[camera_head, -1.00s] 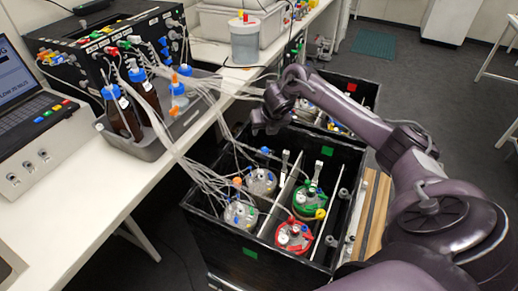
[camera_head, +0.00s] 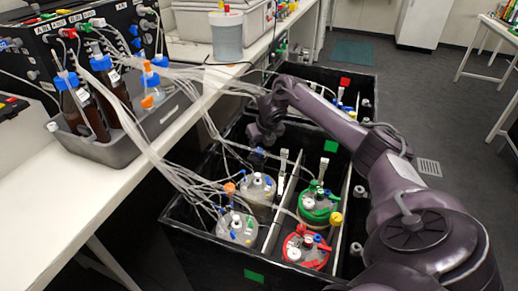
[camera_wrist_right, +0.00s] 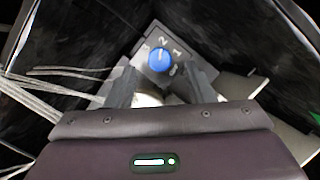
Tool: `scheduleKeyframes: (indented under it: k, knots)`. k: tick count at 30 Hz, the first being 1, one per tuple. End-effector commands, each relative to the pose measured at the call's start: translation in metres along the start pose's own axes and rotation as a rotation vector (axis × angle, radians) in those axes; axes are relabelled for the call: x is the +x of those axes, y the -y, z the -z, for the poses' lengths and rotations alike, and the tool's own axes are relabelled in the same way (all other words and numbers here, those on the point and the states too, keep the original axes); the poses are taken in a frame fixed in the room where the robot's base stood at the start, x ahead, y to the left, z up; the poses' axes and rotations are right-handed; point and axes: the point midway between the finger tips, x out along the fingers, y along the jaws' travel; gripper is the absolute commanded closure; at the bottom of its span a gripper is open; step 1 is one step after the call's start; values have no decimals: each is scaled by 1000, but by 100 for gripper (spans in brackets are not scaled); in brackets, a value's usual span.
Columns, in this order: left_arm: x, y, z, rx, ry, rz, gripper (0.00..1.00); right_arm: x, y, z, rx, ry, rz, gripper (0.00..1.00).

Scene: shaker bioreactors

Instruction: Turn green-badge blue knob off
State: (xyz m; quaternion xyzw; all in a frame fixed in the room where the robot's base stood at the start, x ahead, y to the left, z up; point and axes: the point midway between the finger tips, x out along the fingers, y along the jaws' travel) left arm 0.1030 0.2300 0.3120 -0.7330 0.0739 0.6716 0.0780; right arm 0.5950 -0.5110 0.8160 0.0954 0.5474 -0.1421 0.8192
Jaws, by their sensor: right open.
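The blue knob (camera_wrist_right: 160,59) sits on a grey dial plate with white markings, including 1, 2 and 3, in the right wrist view. Its exact setting is too small to read surely. It also shows as a small blue spot in the head view (camera_head: 258,153), inside the black box (camera_head: 205,238) that has a green badge (camera_head: 254,276) on its near wall and another green badge (camera_head: 331,146) on its far inner wall. My right gripper (camera_wrist_right: 162,82) is open and empty, its two fingers just short of the knob, one toward each side. It reaches down into the box (camera_head: 262,138). My left gripper is out of view.
Vessels with a green lid (camera_head: 318,205) and a red lid (camera_head: 305,251) stand in the box beside clear ones (camera_head: 237,227). Tubes run from the bench's grey tray (camera_head: 120,148) into the box. A second black box with a red badge (camera_head: 345,82) stands behind.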

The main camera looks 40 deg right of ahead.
Motion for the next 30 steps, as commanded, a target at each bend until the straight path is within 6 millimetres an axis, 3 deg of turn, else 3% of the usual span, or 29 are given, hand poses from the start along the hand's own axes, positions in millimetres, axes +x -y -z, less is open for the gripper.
scheduleKeyframes:
  k: [7,17,27,30]
  knots:
    - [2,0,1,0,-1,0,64,32,-1,0,1,0,0,52]
    - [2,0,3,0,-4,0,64,37,0,0,-1,2,1,52]
    - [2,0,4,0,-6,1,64,36,0,0,0,1,1,94]
    - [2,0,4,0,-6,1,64,36,0,0,0,1,1,96]
